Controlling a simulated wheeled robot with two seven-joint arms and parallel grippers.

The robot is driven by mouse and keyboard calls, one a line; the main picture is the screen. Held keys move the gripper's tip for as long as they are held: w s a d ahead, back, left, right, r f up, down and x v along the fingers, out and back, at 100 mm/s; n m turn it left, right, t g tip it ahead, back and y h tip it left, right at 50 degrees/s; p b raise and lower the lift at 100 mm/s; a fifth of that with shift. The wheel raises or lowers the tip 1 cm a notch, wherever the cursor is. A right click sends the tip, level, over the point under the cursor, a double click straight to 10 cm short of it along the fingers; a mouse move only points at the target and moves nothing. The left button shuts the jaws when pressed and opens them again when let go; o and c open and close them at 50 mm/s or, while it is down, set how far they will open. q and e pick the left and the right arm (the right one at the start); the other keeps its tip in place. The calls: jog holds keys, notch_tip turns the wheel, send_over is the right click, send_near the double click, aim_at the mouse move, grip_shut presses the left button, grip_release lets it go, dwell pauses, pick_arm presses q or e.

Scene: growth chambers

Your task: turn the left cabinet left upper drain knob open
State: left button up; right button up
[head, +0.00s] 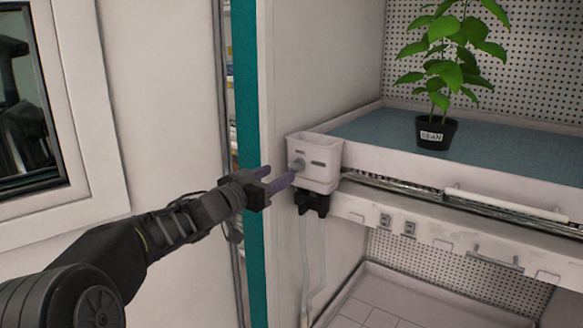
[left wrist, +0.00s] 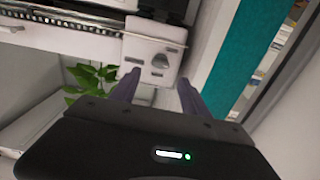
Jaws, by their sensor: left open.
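A white drain box (head: 322,172) is fixed at the left front corner of the cabinet's upper shelf. A small grey knob (head: 297,165) sticks out of its front face. In the left wrist view the box (left wrist: 143,50) lies ahead, and the knob (left wrist: 160,62) shows between the lines of the two fingers. My left gripper (head: 279,177) is open and empty, its fingertips just in front of the knob and slightly below it. It also shows in the left wrist view (left wrist: 159,88). I cannot tell whether a finger touches the knob. My right gripper is out of view.
A potted bean plant (head: 437,133) stands on the blue-grey upper tray (head: 370,132). A teal door edge (head: 246,90) runs upright just left of the box. Black fittings (head: 312,203) and clear tubes (head: 318,255) hang below the box. The lower compartment floor (head: 385,300) looks bare.

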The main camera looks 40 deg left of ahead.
aim_at(293, 166)
pick_arm(q)
jog(key=w, duration=0.7)
jog(key=shift+w+f, duration=0.1)
grip_shut()
dwell(0.5)
